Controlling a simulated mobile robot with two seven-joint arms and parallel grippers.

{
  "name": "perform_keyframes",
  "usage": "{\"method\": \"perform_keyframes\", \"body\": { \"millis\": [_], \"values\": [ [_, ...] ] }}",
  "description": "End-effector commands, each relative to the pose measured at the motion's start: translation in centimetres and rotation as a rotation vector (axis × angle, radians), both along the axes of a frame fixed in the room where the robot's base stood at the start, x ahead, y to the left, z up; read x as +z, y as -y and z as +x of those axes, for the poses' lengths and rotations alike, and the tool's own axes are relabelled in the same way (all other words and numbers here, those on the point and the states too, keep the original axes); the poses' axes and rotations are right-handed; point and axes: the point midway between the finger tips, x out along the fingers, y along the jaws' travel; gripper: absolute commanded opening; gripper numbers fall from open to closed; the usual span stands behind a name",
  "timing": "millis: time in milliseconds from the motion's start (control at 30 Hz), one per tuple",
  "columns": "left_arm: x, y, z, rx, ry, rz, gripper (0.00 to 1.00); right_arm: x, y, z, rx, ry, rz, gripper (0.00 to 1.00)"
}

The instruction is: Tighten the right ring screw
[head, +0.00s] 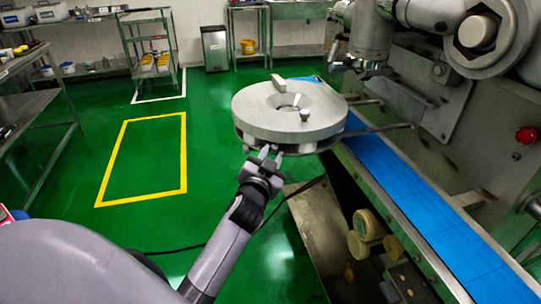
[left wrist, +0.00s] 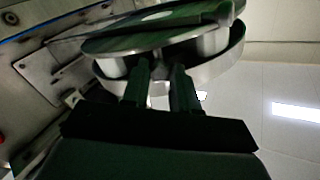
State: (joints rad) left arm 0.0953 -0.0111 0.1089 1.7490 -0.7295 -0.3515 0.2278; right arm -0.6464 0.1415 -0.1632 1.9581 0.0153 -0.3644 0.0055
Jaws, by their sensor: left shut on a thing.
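A thick round metal disc assembly (head: 270,118) with a centre hole stands beside the blue belt in the head view. A small block and a small knob (head: 305,115) sit on its top. My left gripper (head: 268,152) is at its near lower edge, shut on a small part there. In the left wrist view, the two fingers (left wrist: 161,82) reach up to the underside of the disc assembly (left wrist: 120,45). The gripped part is mostly hidden, so I cannot tell clearly whether it is the right ring screw.
The blue conveyor belt (head: 425,210) runs along the machine on the right. A red button (head: 526,134) is on the machine's panel. Rollers (head: 366,224) stick out below the belt. The green floor on the left is clear, with a yellow marked rectangle (head: 123,160).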

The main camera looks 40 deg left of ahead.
Motion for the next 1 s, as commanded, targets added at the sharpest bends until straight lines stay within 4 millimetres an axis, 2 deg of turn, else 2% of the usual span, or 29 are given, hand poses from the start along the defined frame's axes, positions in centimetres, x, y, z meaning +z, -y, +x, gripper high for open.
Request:
{"method": "perform_keyframes", "body": {
  "millis": [1000],
  "values": [
    [0.4,-0.2,0.0,0.001,-0.315,0.894,0.0,2.5,0.2,-0.2,-0.002,-0.001,-0.006,0.54]
  ]
}}
